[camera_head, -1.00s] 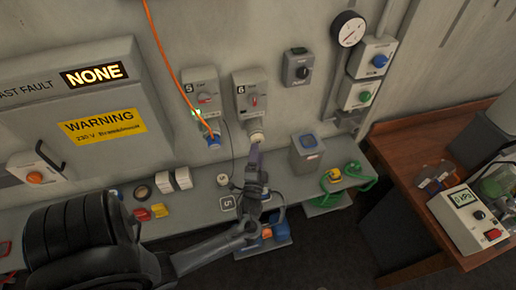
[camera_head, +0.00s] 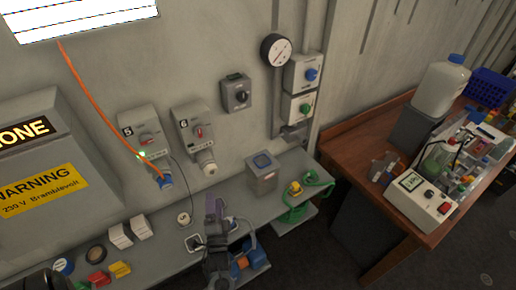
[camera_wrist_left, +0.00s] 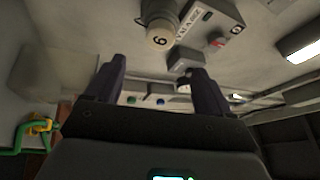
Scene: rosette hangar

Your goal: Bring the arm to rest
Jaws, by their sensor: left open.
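My left gripper (camera_head: 214,207) is in the lower middle of the head view, over the grey shelf (camera_head: 165,250). It is below the number 6 socket box (camera_head: 196,128) and apart from it. In the left wrist view the two dark fingers (camera_wrist_left: 153,86) stand apart with nothing between them. My right gripper is not in view.
A wooden table (camera_head: 350,160) holds a meter (camera_head: 418,197) and a white jug (camera_head: 440,88). Dark floor lies between shelf and table.

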